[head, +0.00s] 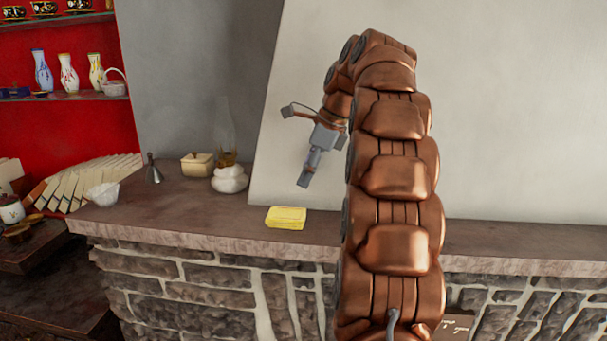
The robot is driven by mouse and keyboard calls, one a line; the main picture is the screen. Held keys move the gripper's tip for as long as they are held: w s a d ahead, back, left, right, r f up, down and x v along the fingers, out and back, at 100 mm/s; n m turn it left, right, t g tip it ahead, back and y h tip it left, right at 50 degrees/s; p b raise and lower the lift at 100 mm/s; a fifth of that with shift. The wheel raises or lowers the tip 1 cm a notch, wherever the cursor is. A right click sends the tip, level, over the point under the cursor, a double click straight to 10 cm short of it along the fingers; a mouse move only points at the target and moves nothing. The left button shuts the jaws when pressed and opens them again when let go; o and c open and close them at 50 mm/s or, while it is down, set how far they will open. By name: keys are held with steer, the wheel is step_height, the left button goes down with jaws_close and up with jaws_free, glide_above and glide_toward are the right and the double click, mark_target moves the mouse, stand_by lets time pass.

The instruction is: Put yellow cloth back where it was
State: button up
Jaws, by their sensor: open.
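The yellow cloth (286,218) lies folded and flat on the stone ledge (190,222), near its front edge and left of my arm. My gripper (304,182) hangs above and slightly right of the cloth, pointing down, apart from it. It is small in this view and seen nearly edge-on. Nothing shows between its fingers. My copper arm hides part of the ledge to the right.
On the ledge stand a cream box (197,164), an oil lamp (229,178), a metal bell (153,170) and a white crumpled object (102,196). Red shelves (60,125) with vases are at left. A pale panel (510,110) stands behind my arm.

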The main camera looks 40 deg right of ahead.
steer(key=shift+s+d+r, duration=0.15)
steer(key=shift+r, duration=0.25)
steer(key=s+a+f+n+g, duration=0.1)
steer(key=s+a+f+n, duration=0.25)
steer(key=a, duration=0.35)
steer(key=s+a+f+n+g, duration=0.1)
steer(key=s+a+f+n, duration=0.1)
steer(key=a+n, duration=0.4)
steer(key=s+a+f+n+g, duration=0.1)
steer(key=s+a+f+n, duration=0.15)
steer(key=a, duration=0.55)
steer(key=s+a+f+n+g+h, duration=0.1)
steer(key=s+a+f+n, duration=0.3)
steer(key=s+f+n, duration=0.3)
steer(key=s+a+f+n+g+h, duration=0.1)
steer(key=s+f+n, duration=0.6)
steer(key=s, duration=0.7)
steer(key=a+n+h, duration=0.1)
steer(key=a, duration=0.1)
steer(key=shift+s+a+n, duration=0.25)
steer(key=shift+a+n, duration=0.05)
steer(key=shift+a, duration=0.1)
steer(key=shift+r, duration=0.1)
